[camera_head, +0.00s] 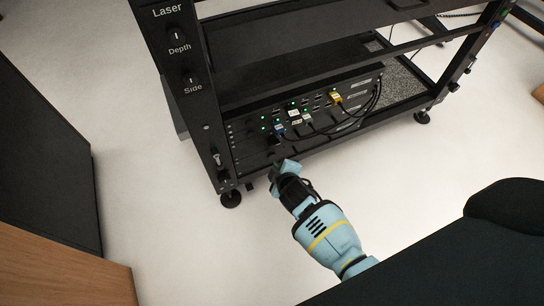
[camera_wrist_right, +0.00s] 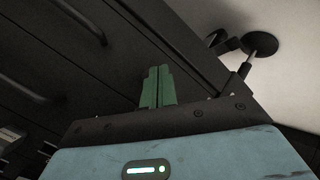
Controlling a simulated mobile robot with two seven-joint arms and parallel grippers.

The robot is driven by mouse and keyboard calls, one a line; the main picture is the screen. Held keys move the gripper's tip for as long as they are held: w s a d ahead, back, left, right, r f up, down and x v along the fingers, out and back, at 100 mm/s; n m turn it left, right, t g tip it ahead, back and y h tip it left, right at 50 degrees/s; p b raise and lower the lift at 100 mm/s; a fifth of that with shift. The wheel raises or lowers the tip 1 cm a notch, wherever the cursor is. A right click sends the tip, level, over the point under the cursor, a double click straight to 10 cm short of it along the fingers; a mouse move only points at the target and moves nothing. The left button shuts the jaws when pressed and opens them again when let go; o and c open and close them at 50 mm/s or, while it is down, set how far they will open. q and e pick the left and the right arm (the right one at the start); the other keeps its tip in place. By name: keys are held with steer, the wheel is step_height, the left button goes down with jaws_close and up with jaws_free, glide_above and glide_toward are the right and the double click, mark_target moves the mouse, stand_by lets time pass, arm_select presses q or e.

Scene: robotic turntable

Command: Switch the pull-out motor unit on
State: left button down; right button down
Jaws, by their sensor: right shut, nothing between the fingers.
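A black rack unit (camera_head: 262,125) sits low in the rack frame. Its panel carries several lit green lights and plugged cables, among them a yellow connector (camera_head: 336,97) and a blue one (camera_head: 280,129). I cannot tell which part of it is the power switch. My right gripper (camera_head: 275,168) is just in front of the unit's lower left edge. In the right wrist view its green fingers (camera_wrist_right: 157,87) are shut together with nothing between them, against a dark panel. Whether they touch it is unclear. My left gripper is not in view.
The rack's left post (camera_head: 200,100) carries labels and switches and stands on a round foot (camera_head: 231,198). A dark cabinet (camera_head: 40,150) and a wooden surface (camera_head: 60,265) are at the left. The pale floor (camera_head: 170,240) between is clear.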

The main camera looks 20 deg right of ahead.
steer(key=shift+w, duration=0.2)
steer(key=shift+w, duration=0.25)
steer(key=shift+w+b, duration=0.4)
stand_by(0.9)
steer(key=shift+s, duration=0.15)
steer(key=shift+s+p, duration=0.45)
steer(key=shift+s, duration=0.25)
steer(key=shift+s, duration=0.1)
